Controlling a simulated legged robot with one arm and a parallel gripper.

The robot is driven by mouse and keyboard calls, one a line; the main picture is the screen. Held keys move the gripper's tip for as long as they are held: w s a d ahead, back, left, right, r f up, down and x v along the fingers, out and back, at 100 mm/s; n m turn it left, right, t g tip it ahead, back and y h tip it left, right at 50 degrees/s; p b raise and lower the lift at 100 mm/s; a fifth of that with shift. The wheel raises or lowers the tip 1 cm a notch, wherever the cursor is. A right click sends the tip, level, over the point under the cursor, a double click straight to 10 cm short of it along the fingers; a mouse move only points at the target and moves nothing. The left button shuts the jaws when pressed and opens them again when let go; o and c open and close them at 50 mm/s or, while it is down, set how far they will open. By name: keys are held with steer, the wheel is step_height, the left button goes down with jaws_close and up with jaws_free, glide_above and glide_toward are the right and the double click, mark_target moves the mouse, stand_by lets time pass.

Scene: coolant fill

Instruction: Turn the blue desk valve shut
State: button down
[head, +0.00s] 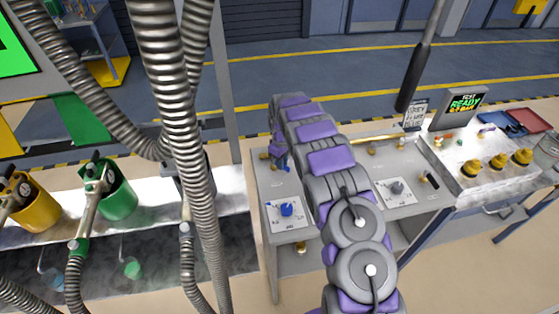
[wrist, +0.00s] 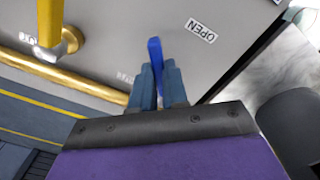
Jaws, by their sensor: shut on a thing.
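The blue valve handle (wrist: 154,50) shows in the wrist view as a narrow blue lever standing out between my fingertips. My gripper (wrist: 159,88) is shut on it. A white OPEN label (wrist: 201,31) lies on the grey surface to the right of the handle. A second, faint label (wrist: 126,76) lies to the left; I cannot read it. In the head view my gripper (head: 281,162) is at the left back part of the grey desk (head: 345,207). The handle's base and pivot are hidden by my gripper.
A blue knob (head: 287,209) on a white plate sits in front of my gripper. A grey knob (head: 397,187) sits further right. A brass pipe (wrist: 75,75) runs beside my gripper. Thick metal hoses (head: 178,120) hang at the left. A dark hanging rod (head: 412,78) is at the right.

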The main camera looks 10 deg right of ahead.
steer(key=n, duration=0.2)
steer(key=w+d+n+p, duration=0.1)
steer(key=n+p, duration=0.1)
steer(key=n, duration=0.1)
steer(key=shift+w+d+r+n, duration=0.1)
steer(key=shift+w+d+n, duration=0.05)
steer(key=shift+w+n, duration=0.2)
steer(key=n, duration=0.2)
steer(key=w+n+p, duration=0.1)
steer(key=n, duration=0.1)
steer(key=shift+w+d, duration=0.15)
steer(key=shift+w+n, duration=0.2)
steer(key=shift+n, duration=0.15)
steer(key=c, duration=1.1)
jaws_free()
steer(key=shift+c, duration=0.2)
step_height(320, 180, up, 17)
